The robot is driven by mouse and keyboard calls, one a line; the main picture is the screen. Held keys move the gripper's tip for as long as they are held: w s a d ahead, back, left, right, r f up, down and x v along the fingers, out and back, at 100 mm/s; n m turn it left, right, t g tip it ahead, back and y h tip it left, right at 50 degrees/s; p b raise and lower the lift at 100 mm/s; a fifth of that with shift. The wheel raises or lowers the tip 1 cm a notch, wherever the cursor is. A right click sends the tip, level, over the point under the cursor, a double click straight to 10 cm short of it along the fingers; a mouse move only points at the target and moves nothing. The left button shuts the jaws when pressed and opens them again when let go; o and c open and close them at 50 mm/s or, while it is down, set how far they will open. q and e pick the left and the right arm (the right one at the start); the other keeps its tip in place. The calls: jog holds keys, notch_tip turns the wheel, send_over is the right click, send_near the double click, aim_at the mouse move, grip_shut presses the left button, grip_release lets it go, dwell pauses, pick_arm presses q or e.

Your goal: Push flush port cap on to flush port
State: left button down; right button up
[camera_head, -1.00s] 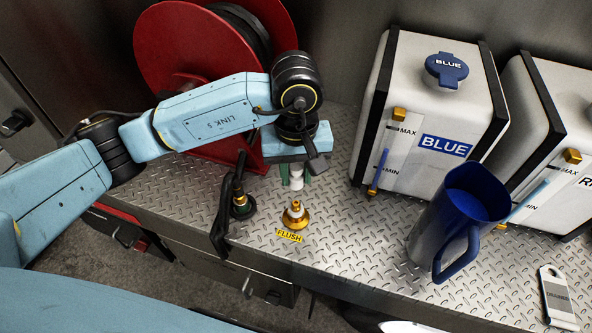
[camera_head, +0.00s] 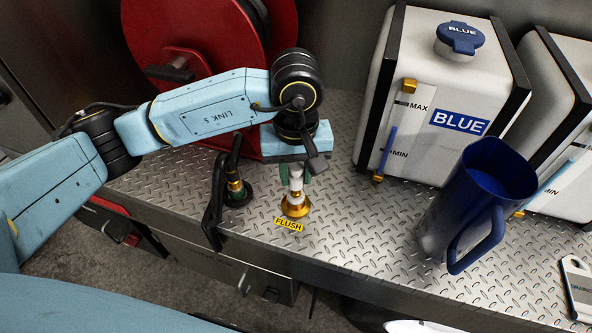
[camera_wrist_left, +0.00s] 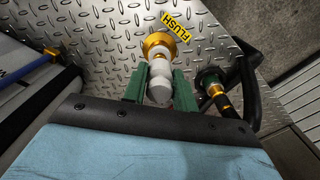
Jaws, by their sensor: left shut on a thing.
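The flush port (camera_head: 296,206) is a gold fitting on the diamond-plate deck, with a yellow FLUSH label (camera_head: 289,224) in front of it. My left gripper (camera_head: 296,175) points down directly above it, its green fingers shut on the white flush port cap (camera_head: 296,184). In the left wrist view the cap (camera_wrist_left: 159,88) sits between the green fingers (camera_wrist_left: 160,88), lined up with the gold port (camera_wrist_left: 160,44). A white part shows between cap and gold base; whether the cap is seated is hard to tell. My right gripper is not in view.
A red hose reel (camera_head: 200,60) is behind my left arm. A white BLUE tank (camera_head: 440,100) and a blue jug (camera_head: 475,205) stand to the right. The deck between port and jug is clear.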

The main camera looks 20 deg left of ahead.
pick_arm(q)
jog(key=shift+b, duration=0.35)
dwell(0.7)
jog(key=shift+b, duration=0.6)
dwell(0.6)
jog(key=shift+n, duration=0.3)
jog(key=shift+f+b, duration=1.6)
jog(key=shift+b, duration=0.5)
jog(key=c, duration=1)
grip_release()
jog(key=shift+c, duration=0.2)
